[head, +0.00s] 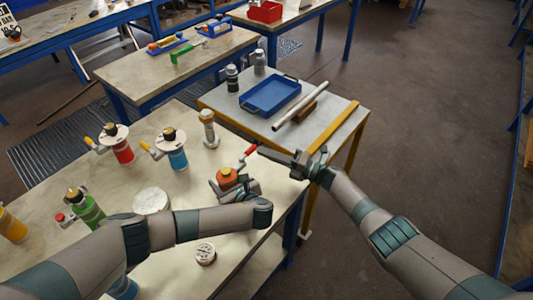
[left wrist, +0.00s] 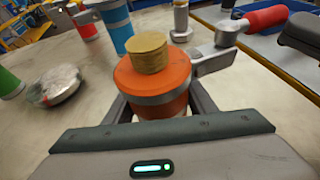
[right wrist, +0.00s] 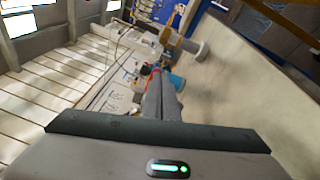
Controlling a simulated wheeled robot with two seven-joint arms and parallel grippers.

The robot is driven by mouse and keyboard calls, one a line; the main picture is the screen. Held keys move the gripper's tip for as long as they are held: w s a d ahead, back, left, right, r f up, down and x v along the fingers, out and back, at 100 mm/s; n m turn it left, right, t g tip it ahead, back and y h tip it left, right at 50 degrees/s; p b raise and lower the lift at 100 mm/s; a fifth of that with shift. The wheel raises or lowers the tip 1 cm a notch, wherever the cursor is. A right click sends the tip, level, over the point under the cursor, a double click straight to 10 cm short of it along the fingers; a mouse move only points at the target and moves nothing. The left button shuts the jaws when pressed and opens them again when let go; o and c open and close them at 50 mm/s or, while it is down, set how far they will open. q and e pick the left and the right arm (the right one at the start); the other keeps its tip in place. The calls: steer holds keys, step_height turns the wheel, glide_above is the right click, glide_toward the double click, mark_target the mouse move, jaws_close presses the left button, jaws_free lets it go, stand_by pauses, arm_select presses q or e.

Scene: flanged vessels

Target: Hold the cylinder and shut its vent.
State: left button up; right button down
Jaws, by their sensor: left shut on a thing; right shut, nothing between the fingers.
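An orange cylinder (head: 227,179) with a brass cap stands on the near table. My left gripper (head: 236,190) is shut around its body. In the left wrist view the cylinder (left wrist: 152,76) shows between the fingers (left wrist: 160,110), with a grey vent lever (left wrist: 215,61) at its side ending in a red handle (left wrist: 266,18). In the head view the red handle (head: 249,151) points up and right, away from the cylinder. My right gripper (head: 264,150) is shut and empty, its tips close to the handle's outer end; I cannot tell whether they touch.
Other flanged vessels, red (head: 122,150), blue (head: 177,156) and green (head: 88,207), stand to the left. A metal post (head: 209,130) stands behind the cylinder. A white disc (head: 150,200) and a holed puck (head: 205,253) lie on the table. A side table holds a blue tray (head: 270,95).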

arm_select(q)
steer(key=shift+s+d+f, duration=0.15)
steer(key=shift+d, duration=0.05)
arm_select(e)
steer(key=shift+r, duration=0.1)
arm_select(q)
steer(key=shift+a, duration=0.1)
arm_select(e)
steer(key=v, duration=1.2)
arm_select(q)
steer(key=shift+a, duration=0.1)
stand_by(0.6)
steer(key=o, duration=1.6)
steer(key=v, duration=1.2)
